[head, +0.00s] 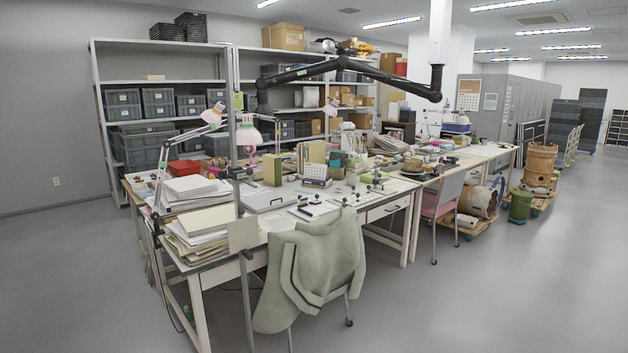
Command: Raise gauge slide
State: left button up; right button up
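I cannot single out a gauge or its slide with certainty at this distance. An upright metal post (242,275) stands at the near left edge of the worktable (204,277), with a dark clamp-like part (237,174) partway up and a pale plate (243,236) lower down. A small pale board with dark parts (314,209) lies near the table's front edge. Several small dark-knobbed pieces stand on the tabletop to its right. Neither of my grippers shows in the head view.
A chair draped with a grey-green garment (312,268) stands against the table's front. Paper stacks (199,232) cover its left end. A pink-seated chair (441,205), a green bucket (520,205) and wooden tubs stand right. A black jointed arm (345,66) spans overhead.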

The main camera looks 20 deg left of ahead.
aim_at(379, 182)
jog(key=u, duration=0.2)
jog(key=i+z, duration=0.4)
jog(key=i, duration=2.4)
jog(key=i+l, duration=0.1)
jog(key=i, duration=2.1)
